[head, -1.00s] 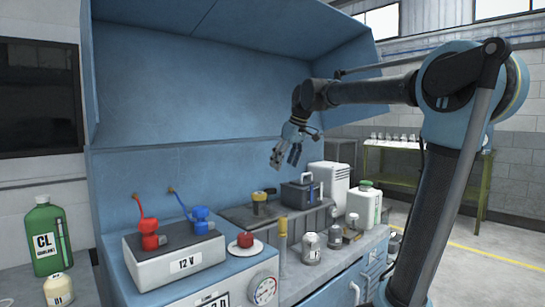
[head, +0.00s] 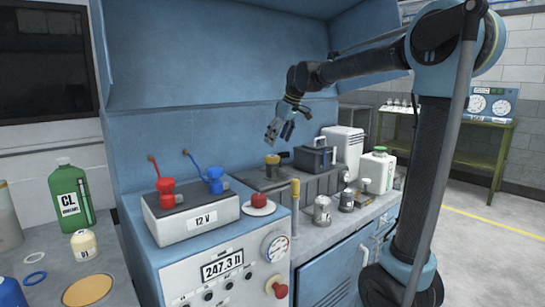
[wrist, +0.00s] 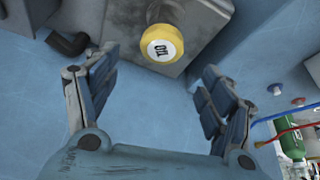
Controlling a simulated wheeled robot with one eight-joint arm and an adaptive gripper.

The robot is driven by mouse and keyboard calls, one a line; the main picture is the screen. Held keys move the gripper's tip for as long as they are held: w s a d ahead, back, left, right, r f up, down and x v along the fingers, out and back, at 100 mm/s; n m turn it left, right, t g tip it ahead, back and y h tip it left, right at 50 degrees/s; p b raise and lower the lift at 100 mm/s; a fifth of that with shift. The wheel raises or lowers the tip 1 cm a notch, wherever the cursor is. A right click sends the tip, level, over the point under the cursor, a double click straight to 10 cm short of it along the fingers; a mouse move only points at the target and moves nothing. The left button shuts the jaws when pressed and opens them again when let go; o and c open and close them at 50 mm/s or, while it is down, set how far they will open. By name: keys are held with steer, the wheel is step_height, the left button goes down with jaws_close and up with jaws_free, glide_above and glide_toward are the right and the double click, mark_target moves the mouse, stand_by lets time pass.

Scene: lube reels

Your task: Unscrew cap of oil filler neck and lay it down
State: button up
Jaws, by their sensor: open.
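The oil filler neck has a yellow round cap (wrist: 162,45) marked OIL, seen from above at the top middle of the wrist view. In the head view the yellow cap (head: 272,160) sits upright on its neck on a grey block at the back of the bench. My gripper (head: 279,130) hangs above the cap in the head view, apart from it. In the wrist view my gripper (wrist: 158,85) has its fingers spread wide, with nothing between them. The cap lies beyond the fingertips, near the upper middle of the gap.
A dark box with a handle (head: 315,158) stands right of the cap. A yellow-topped rod (head: 295,200) and small metal canisters (head: 322,210) stand in front. A grey 12 V unit (head: 190,215) with red and blue clamps is left. The blue back panel (head: 220,140) rises behind.

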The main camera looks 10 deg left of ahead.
mark_target(272, 155)
steer(key=x, duration=0.8)
steer(key=shift+a, duration=0.1)
steer(key=c, duration=1.1)
steer(key=n+g, duration=0.1)
steer(key=n, duration=0.1)
steer(key=n+g, duration=0.1)
steer(key=n, duration=0.2)
steer(key=shift+y, duration=0.3)
steer(key=shift+n, duration=0.3)
steer(key=n+g, duration=0.2)
steer(key=n, duration=0.2)
steer(key=shift+f+n, duration=0.15)
steer(key=shift+n, duration=0.25)
